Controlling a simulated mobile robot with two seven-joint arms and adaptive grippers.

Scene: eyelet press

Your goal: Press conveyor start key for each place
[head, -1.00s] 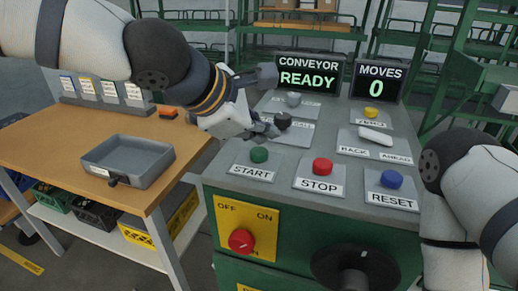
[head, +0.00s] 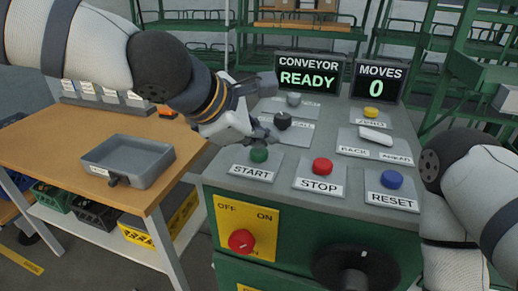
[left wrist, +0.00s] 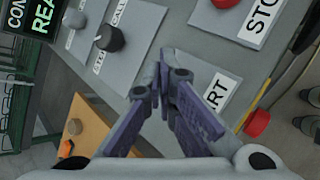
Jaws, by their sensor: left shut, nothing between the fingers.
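The green START key (head: 259,155) stands on its labelled plate at the front left of the grey panel (head: 285,206). My left gripper (head: 272,138) is shut and empty, its tips just above and behind this key; I cannot tell if they touch it. In the left wrist view the shut fingers (left wrist: 163,62) cover part of the START label (left wrist: 216,93) and hide the key. The display (head: 308,74) reads CONVEYOR READY; the other display (head: 380,82) reads MOVES 0. My right arm shows at the right, its gripper out of view.
The red STOP key (head: 322,167) and blue RESET key (head: 391,179) sit to the right. A black knob (head: 282,120) is close behind my left gripper. A red OFF/ON switch (head: 241,240) is on the front. A grey tray (head: 128,161) is on the wooden table (head: 55,145).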

